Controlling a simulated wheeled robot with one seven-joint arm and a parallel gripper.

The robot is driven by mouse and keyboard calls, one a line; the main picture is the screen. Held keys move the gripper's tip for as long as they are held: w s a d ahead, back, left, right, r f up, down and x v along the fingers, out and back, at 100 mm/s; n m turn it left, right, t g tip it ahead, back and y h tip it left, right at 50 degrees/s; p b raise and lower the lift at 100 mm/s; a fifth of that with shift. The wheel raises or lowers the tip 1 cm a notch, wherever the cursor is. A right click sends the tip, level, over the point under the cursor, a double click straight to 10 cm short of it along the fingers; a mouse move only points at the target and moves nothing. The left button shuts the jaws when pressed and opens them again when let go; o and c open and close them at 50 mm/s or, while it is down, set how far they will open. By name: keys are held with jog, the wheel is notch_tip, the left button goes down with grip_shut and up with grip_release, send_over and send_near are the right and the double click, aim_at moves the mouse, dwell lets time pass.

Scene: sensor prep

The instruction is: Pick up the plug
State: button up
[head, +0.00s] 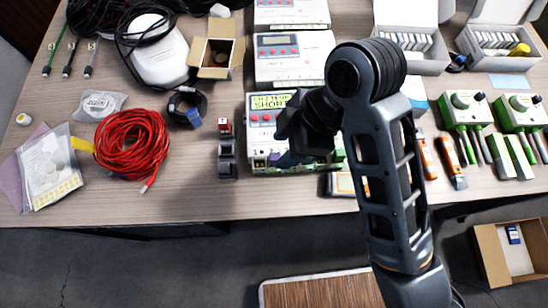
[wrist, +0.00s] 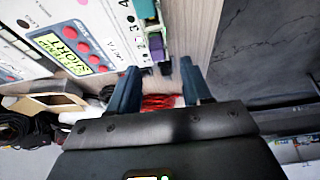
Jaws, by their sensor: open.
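My gripper (head: 285,145) is over the front edge of a white instrument (head: 255,125) with red buttons and a green-lettered display. In the wrist view its two fingers (wrist: 159,66) are apart, with nothing clearly held between them. A small purple piece (wrist: 156,52), perhaps the plug, is at the instrument's numbered edge, just beyond the gap between the fingertips. A green connector (wrist: 146,9) is farther along the same edge. Contact between fingers and purple piece cannot be told. In the head view my gripper hides part of that edge.
A red cable coil (head: 130,147) lies to the left. Small dark blocks (head: 227,160) stand beside the instrument, close to my gripper. More white instruments (head: 295,55) stand behind. Orange-and-black tools (head: 451,160) and green-and-white meters (head: 467,110) are at the right.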

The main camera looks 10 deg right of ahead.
aim_at(278, 156)
jog(key=shift+d+x, duration=0.15)
jog(key=shift+x, duration=1.15)
jog(key=shift+d+x, duration=0.15)
jog(key=shift+x, duration=1.1)
jog(key=shift+w+f, duration=0.1)
jog(key=shift+f, duration=0.05)
grip_shut()
